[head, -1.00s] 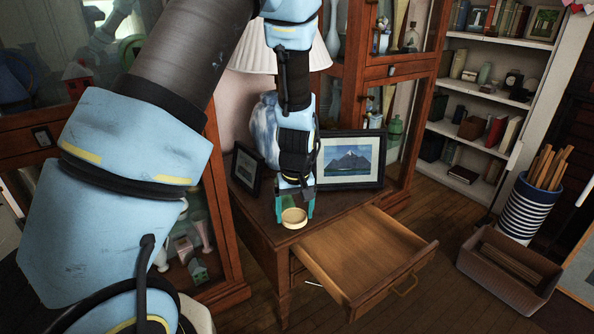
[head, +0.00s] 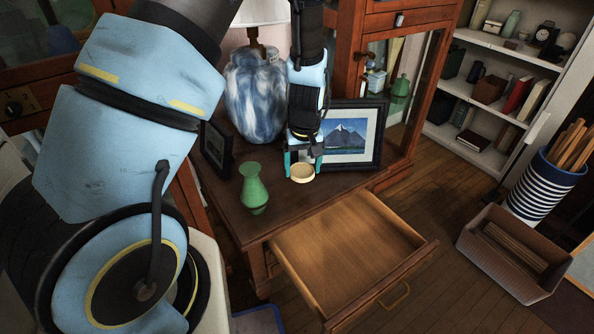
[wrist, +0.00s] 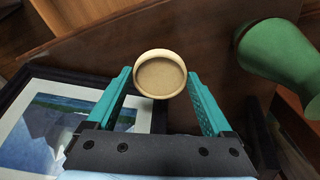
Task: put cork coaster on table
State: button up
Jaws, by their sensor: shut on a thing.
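The cork coaster (head: 302,174) is a small, round, pale tan disc with a raised rim. My gripper (head: 303,164) is shut on it, with one teal finger on each side. In the wrist view the coaster (wrist: 160,74) sits between the fingertips, its hollow face toward the camera. The wooden table (head: 225,215) is below the coaster, near its back right part. I cannot tell whether the coaster touches the tabletop.
A green vase (head: 254,189) stands left of the coaster. A framed mountain picture (head: 345,138) is close behind my gripper. A blue-white lamp (head: 254,95) and a dark frame (head: 215,148) stand farther back. An open, empty drawer (head: 345,250) juts out in front.

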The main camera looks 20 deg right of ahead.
aim_at(302, 191)
jog(key=shift+f, duration=2.8)
jog(key=shift+f, duration=0.15)
jog(key=o, duration=1.1)
